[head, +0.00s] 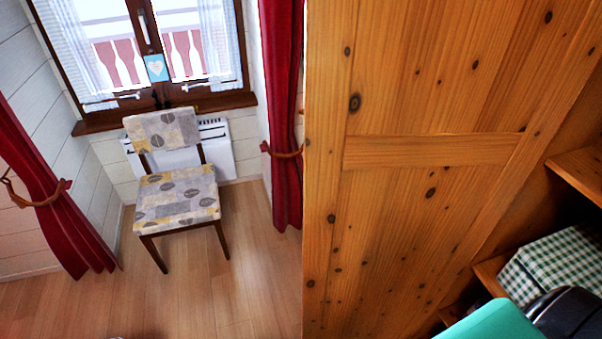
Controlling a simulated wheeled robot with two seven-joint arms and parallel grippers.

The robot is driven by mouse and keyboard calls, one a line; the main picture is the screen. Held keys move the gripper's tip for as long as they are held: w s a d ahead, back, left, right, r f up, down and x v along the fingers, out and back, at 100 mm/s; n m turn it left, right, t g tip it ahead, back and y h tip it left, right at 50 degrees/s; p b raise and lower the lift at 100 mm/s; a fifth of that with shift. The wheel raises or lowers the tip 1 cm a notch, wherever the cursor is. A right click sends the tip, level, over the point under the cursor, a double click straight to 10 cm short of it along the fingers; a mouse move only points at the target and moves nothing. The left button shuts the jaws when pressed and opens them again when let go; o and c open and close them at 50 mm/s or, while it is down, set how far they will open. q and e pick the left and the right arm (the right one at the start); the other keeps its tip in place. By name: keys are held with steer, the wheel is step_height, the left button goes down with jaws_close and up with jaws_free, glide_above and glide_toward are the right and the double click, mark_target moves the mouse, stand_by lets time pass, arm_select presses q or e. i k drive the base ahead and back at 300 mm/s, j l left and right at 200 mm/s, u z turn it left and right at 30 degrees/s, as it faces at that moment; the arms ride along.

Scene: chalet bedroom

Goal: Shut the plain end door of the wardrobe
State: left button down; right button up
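The wardrobe door (425,210) is a plain knotty pine panel with one cross rail. It stands open and fills the middle right of the head view. Its left edge is upright in front of the room. To its right the wardrobe's inside shows, with wooden shelves (580,170). The door's lower end is cut off by the frame, and no handle shows on it. Neither of my grippers can be made out in this view.
A green checked box (555,262) sits on a shelf. A teal shape (492,322) and a black rounded thing (568,312) are at the lower right; I cannot tell what they are. A patterned chair (178,200) stands under the window. Wooden floor (210,300) left of the door is clear.

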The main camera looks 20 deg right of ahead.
mark_target(424, 120)
steer(key=i+j+u, duration=0.15)
steer(key=i+u, duration=0.3)
steer(key=i, duration=0.4)
steer(key=i+z, duration=0.2)
steer(key=z, duration=0.2)
steer(key=i+j+z, duration=0.15)
steer(key=z, duration=0.2)
steer(key=i+j+z, duration=0.15)
steer(key=z, duration=0.25)
steer(key=i+j+z, duration=0.1)
steer(key=z, duration=0.35)
steer(key=i+j+z, duration=0.15)
steer(key=z, duration=0.35)
steer(key=i+j+z, duration=0.15)
steer(key=z, duration=0.3)
steer(key=j+z, duration=0.25)
steer(key=z, duration=0.25)
steer(key=i+j+z, duration=0.1)
steer(key=j+z, duration=0.15)
steer(key=z, duration=0.15)
steer(key=j+z, duration=0.65)
steer(key=z, duration=0.15)
steer(key=j+z, duration=0.4)
steer(key=i+l, duration=0.05)
steer(key=l, duration=0.05)
